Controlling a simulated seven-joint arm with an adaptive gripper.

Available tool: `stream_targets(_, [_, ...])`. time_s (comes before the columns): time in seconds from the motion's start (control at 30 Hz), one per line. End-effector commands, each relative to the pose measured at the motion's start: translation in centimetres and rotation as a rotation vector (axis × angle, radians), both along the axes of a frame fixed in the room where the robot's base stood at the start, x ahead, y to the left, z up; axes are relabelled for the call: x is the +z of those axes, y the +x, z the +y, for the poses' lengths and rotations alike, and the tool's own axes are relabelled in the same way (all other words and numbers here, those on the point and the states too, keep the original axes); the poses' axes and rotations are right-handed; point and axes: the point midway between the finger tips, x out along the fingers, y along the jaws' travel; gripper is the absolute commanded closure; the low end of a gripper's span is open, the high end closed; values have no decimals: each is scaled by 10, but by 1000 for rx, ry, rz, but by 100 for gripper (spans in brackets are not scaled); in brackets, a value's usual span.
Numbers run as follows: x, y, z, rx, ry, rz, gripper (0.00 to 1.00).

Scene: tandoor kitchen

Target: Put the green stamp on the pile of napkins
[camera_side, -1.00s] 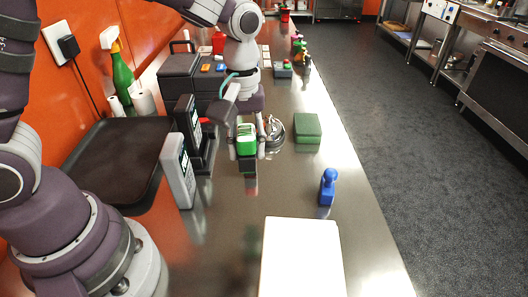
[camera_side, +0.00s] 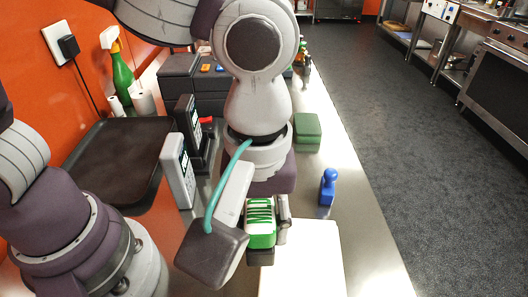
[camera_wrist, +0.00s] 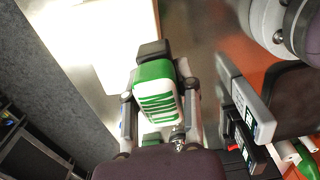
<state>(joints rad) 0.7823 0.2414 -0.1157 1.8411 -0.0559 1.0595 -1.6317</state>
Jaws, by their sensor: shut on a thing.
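The green stamp (camera_side: 261,225) is a green and white block with a dark base. My gripper (camera_side: 264,215) is shut on it and holds it above the counter. In the wrist view the stamp (camera_wrist: 157,97) sits between both fingers of my gripper (camera_wrist: 160,100), with its dark end pointing up the picture. A flat white rectangle (camera_side: 315,265) lies at the front, just right of the stamp in the side view. A thick green square block (camera_side: 307,128) lies farther back. I cannot tell for certain which of these two is the napkin pile.
A blue stamp-shaped thing (camera_side: 328,187) stands near the counter's right edge. Card terminals (camera_side: 178,171) stand left of my gripper, beside a dark tray (camera_side: 110,160). A green spray bottle (camera_side: 123,75) is at the back left. The counter (camera_side: 350,215) is bare around the blue thing.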

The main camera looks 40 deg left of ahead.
Motion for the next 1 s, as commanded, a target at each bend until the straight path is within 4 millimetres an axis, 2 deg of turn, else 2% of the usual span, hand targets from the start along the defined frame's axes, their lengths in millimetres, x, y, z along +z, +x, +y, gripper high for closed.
stream_targets(0.1, [-4, 19, -23, -1, 1, 1, 100])
stream_targets(0.27, [-5, 32, -38, 0, 1, 1, 100])
stream_targets(0.5, [-39, 34, -39, 0, 2, 1, 100])
stream_targets(0.87, [-43, 34, -40, 0, 0, 0, 100])
stream_targets(0.9, [-43, 34, -40, 0, -1, -1, 66])
stream_targets(1.0, [-43, 34, -40, 0, -1, -1, 53])
